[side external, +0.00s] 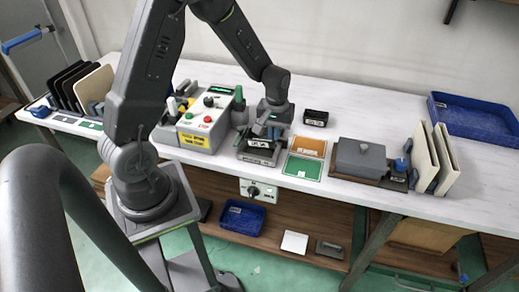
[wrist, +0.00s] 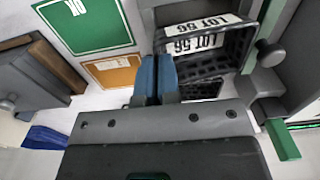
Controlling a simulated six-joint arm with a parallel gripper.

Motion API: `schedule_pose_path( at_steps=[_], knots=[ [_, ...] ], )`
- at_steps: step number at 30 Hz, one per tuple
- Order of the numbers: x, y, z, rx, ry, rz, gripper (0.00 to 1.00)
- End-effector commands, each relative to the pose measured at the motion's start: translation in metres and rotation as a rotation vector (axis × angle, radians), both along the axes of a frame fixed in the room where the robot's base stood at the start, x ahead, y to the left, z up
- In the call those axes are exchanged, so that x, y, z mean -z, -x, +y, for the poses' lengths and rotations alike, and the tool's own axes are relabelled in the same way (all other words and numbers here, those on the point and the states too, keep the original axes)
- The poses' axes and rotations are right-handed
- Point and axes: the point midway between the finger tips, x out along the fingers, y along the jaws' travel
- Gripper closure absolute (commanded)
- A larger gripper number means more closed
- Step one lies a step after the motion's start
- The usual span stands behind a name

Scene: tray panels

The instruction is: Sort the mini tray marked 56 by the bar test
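The mini tray (wrist: 205,70) is black with a meshed surface and white LOT 56 labels on two of its faces. In the side view the tray (side external: 258,158) sits low at the work spot beside the control box. My gripper (wrist: 158,65) has its two blue fingers close together at the tray's left edge, with that edge seemingly between them. In the side view my gripper (side external: 270,130) is right over the tray. An orange pad (side external: 308,146) and a green pad (side external: 301,168) lie to its right; they show in the wrist view as orange (wrist: 115,70) and green (wrist: 85,20).
A control box (side external: 205,115) with knobs stands left of the tray. A small black labelled block (side external: 315,117) stands behind the pads. A grey block (side external: 361,158) on a brown base, upright cream panels (side external: 427,158) and a blue bin (side external: 475,118) are to the right. The back centre-right bench is clear.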

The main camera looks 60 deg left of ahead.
Motion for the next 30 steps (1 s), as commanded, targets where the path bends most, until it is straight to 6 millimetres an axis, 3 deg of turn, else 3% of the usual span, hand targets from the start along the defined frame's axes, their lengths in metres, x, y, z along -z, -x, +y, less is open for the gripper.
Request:
schedule_pose_path(
  at_steps=[13,22,30],
  knots=[
    [-0.005,0.0,0.0,0.0,-0.001,-0.001,1.0],
    [-0.052,-0.001,0.0,0.0,-0.002,-0.005,1.0],
    [-0.05,-0.016,-0.031,0.372,-0.026,-0.006,1.0]
  ],
)
